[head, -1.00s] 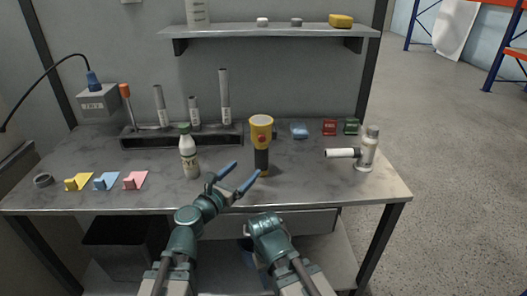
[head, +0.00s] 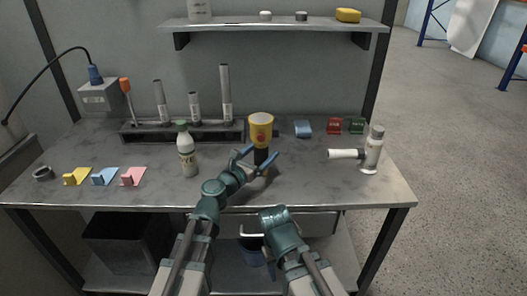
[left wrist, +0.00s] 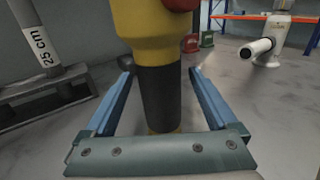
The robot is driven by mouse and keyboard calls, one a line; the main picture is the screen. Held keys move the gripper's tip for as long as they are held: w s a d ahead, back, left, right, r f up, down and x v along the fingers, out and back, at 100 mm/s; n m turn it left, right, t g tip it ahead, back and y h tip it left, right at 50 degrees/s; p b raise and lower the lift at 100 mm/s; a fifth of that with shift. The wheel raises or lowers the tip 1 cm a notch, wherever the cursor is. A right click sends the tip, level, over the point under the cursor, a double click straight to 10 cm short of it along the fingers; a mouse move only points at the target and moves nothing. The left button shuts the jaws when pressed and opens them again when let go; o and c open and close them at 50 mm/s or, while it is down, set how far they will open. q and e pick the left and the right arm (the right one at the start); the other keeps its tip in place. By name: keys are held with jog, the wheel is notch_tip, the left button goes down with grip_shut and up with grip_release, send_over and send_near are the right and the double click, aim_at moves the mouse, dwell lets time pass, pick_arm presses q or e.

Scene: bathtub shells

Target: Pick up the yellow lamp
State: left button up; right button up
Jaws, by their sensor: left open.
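The yellow lamp (head: 261,131) stands upright on the workbench, with a yellow head, a red button and a black handle. My left gripper (head: 257,165) is open, with its blue fingers on either side of the black handle. In the left wrist view the handle (left wrist: 159,96) stands between the two spread fingers (left wrist: 160,98), with gaps on both sides. The lamp's top is cut off in that view. My right arm's teal part (head: 280,232) shows low in front of the bench; its fingers cannot be made out.
A white bottle (head: 187,153) stands left of the lamp. A rack (head: 190,134) with upright tubes is behind. A white pipe fitting (head: 370,152) stands at the right. Blue (head: 303,129), red (head: 334,126) and green (head: 356,126) items lie at the back. The front right of the bench is clear.

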pick_arm(q)
jog(key=x, duration=0.3)
jog(key=shift+s+a, duration=0.1)
jog(key=shift+s, duration=0.05)
grip_shut()
